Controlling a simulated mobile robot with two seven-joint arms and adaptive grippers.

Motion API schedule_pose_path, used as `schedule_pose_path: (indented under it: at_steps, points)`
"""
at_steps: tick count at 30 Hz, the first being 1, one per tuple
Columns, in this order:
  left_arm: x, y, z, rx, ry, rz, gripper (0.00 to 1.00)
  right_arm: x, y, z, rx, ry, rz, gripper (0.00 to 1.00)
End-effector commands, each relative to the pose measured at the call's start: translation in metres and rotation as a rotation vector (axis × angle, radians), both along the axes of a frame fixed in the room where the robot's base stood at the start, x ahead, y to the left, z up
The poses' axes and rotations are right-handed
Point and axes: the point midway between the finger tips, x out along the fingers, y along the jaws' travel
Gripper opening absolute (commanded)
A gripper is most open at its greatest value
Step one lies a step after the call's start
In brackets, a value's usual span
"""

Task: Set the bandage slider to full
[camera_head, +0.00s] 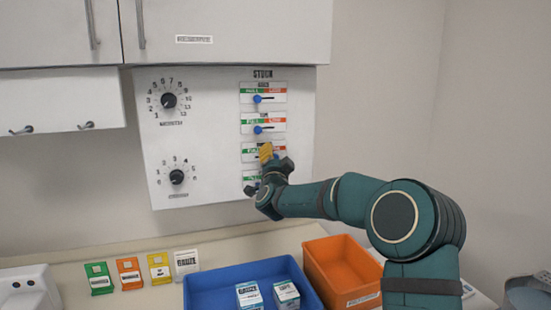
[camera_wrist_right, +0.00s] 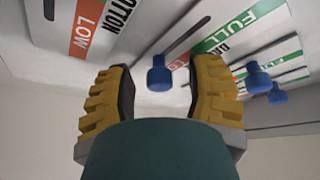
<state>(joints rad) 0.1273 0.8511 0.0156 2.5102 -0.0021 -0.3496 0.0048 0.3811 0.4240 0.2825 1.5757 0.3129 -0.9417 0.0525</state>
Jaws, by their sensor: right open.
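The bandage slider is the third row of the stock panel (camera_head: 225,110). Its blue knob (camera_wrist_right: 158,76) shows in the right wrist view at the red low end of its slot. In the head view my right gripper (camera_head: 268,160) largely covers that row. My right gripper (camera_wrist_right: 162,95) is open, with its yellow fingers on either side of the knob. A gap shows between the knob and each finger. The green full label (camera_wrist_right: 237,32) lies toward the slot's other end. My left gripper is not in view.
Two more blue slider knobs sit above, the top one (camera_head: 257,99) and the second (camera_head: 258,130). A cotton slider label (camera_wrist_right: 120,15) lies beside the bandage row. Two black dials are at left. A blue tray (camera_head: 205,290) and an orange bin (camera_head: 340,262) stand below.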

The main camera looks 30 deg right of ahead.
Motion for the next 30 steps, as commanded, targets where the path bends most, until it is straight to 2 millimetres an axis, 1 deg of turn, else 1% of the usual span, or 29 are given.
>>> schedule_pose_path:
  at_steps: [3,4,5,6,9,13,15,17,21,24,27,30]
  points:
    - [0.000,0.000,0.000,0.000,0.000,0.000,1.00,0.000,0.000,0.000,0.000,0.000,0.000,0.53]
    - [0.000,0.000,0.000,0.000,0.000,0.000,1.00,0.000,0.000,0.000,0.000,0.000,0.000,0.56]
    - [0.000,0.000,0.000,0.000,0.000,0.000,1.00,0.000,0.000,0.000,0.000,0.000,0.000,0.45]
    - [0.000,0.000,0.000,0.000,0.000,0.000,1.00,0.000,0.000,0.000,0.000,0.000,0.000,0.31]
    - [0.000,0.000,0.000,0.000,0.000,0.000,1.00,0.000,0.000,0.000,0.000,0.000,0.000,0.00]
    - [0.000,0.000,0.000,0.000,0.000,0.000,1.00,0.000,0.000,0.000,0.000,0.000,0.000,0.00]
    - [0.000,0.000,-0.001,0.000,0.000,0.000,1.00,0.001,0.004,-0.001,0.000,0.000,0.002,0.00]
    - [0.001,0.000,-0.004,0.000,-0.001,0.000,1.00,0.003,0.011,-0.001,0.002,-0.002,0.004,0.00]
    - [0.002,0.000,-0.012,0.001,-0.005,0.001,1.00,0.008,0.035,-0.002,0.002,-0.001,0.007,0.00]
    - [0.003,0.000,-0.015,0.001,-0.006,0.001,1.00,0.011,0.047,-0.002,0.002,0.000,0.005,0.00]
    - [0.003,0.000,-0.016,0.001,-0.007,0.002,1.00,0.013,0.053,-0.002,0.001,0.001,0.003,0.00]
    - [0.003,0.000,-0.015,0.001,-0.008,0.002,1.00,0.013,0.054,-0.001,0.000,0.001,0.001,0.00]
